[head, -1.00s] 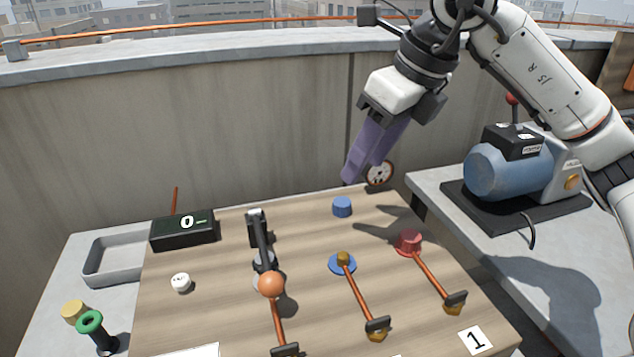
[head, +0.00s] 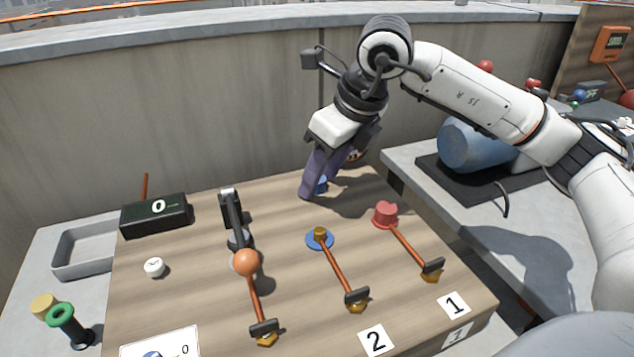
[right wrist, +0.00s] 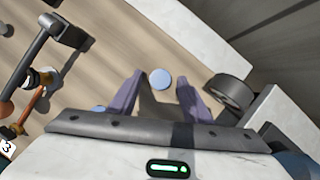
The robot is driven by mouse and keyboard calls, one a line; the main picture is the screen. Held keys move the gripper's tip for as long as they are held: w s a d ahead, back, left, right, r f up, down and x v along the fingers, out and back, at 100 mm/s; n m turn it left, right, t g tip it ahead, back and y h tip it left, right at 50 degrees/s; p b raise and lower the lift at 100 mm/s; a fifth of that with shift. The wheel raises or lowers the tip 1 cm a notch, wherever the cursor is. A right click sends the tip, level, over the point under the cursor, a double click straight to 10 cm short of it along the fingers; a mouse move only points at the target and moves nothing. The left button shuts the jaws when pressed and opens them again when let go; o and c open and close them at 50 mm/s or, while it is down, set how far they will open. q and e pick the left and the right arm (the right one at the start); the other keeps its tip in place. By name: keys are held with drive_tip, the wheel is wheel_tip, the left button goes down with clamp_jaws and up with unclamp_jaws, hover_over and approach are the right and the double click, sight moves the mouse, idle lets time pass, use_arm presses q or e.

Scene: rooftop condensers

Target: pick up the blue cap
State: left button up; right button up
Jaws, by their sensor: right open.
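The blue cap (head: 322,186) stands at the back of the wooden board, mostly hidden in the head view by my right gripper's purple fingers. In the right wrist view the round top of the cap (right wrist: 160,79) shows whole, in line with the gap between the fingertips. My right gripper (head: 314,188) is open and empty, close around or just above the cap; I cannot tell how far down the fingers reach. Its spread fingers (right wrist: 159,88) also show in the right wrist view. My left gripper is not in view.
A black counter box (head: 157,214) is at left. A concrete wall (head: 230,120) rises behind. A blue motor (head: 467,147) stands at right.

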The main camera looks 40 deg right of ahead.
drive_tip(key=c, duration=1.1)
drive_tip(key=shift+o, duration=0.2)
drive_tip(key=shift+r, duration=0.1)
